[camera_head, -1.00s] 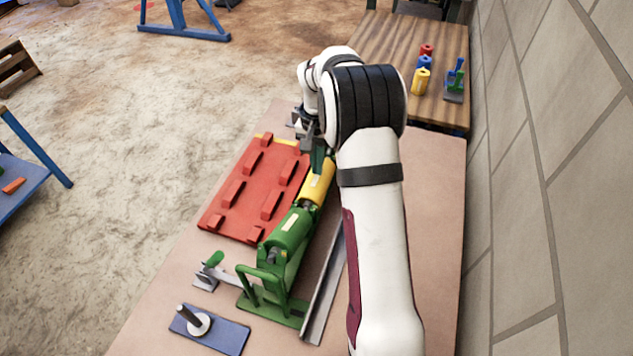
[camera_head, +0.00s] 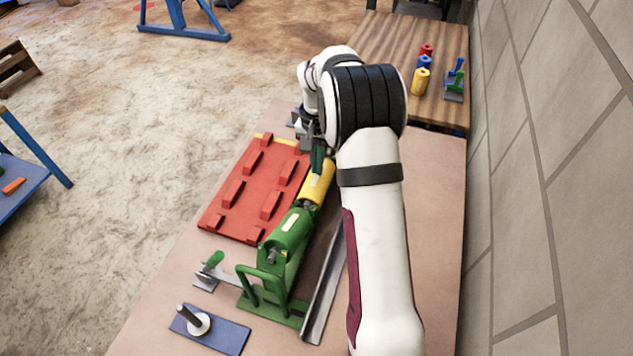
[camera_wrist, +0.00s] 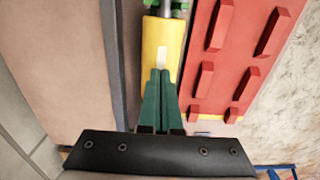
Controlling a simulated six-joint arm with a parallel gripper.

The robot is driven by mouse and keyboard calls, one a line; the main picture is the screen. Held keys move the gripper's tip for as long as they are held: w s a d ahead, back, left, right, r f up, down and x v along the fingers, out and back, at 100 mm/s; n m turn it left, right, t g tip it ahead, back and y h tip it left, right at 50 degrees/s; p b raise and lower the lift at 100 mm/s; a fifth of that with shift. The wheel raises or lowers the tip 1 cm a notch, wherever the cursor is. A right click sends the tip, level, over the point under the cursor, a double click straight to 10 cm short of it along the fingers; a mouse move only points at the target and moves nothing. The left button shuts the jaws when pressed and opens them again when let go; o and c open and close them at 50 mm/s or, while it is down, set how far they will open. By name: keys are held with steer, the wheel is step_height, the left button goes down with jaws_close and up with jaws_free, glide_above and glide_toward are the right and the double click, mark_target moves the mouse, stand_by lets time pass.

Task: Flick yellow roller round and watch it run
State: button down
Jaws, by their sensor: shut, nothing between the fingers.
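The yellow roller (camera_head: 319,185) lies in line with a green cylinder (camera_head: 288,230), at the far end of the green machine. A pale strip shows on the roller's upper face. My gripper (camera_head: 318,162) is at the roller's far part, with its green fingers pointing down. In the wrist view the roller (camera_wrist: 160,40) lies straight ahead, and the closed fingertips (camera_wrist: 160,72) overlap it just below the pale strip. The fingers are together with nothing between them. I cannot tell whether they touch the roller. My arm hides some of the area right of it.
A red ribbed plate (camera_head: 252,190) lies close left of the roller. A grey metal channel (camera_head: 325,290) runs along the right. A blue plate with a peg (camera_head: 210,330) is at the front.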

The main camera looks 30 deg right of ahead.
steer(key=shift+f, duration=0.2)
stand_by(0.5)
steer(key=shift+f, duration=0.4)
steer(key=shift+d+r, duration=0.1)
steer(key=shift+r, duration=0.5)
steer(key=s+d, duration=0.4)
steer(key=w+a+f, duration=0.1)
steer(key=w+a, duration=0.8)
steer(key=shift+w+a+f, duration=0.15)
steer(key=shift+a, duration=0.05)
